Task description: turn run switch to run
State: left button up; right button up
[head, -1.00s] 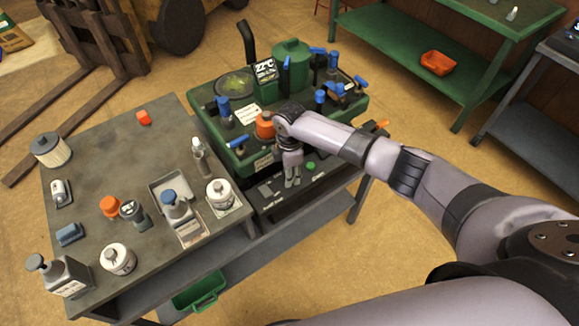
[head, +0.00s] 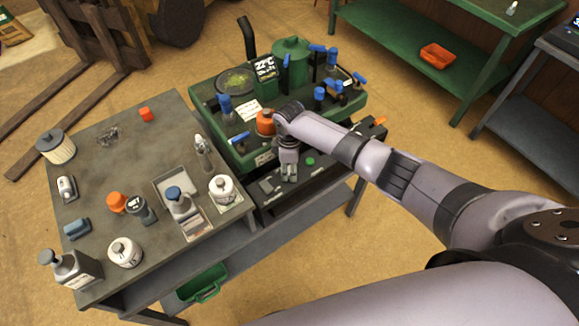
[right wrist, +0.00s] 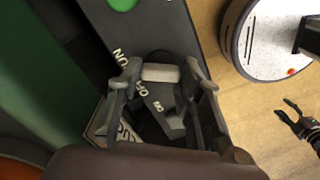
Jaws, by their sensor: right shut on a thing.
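The control panel (head: 272,190) is a dark strip along the front of the green machine (head: 236,160), with a green round button (head: 310,160). In the right wrist view, the switch (right wrist: 160,73) is a light grey bar on the dark panel, with white lettering including ON beside it. My right gripper (right wrist: 162,80) is shut on this switch, one finger on each side; in the head view it points down at the panel (head: 289,172). The switch's exact setting is hard to read. My left gripper (right wrist: 284,108) shows small at the right wrist view's right edge, fingers apart and empty.
An orange cap (head: 265,122) and several blue-handled parts stand on the machine close to my right wrist. The grey table (head: 95,180) at left holds bottles, jars and a tray. A green bench (head: 400,45) stands at back right, with open floor between.

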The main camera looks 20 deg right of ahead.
aim_at(289, 170)
jog(key=o, duration=1.2)
notch_tip(289, 170, up, 12)
jog(key=shift+f, duration=0.1)
dwell(0.3)
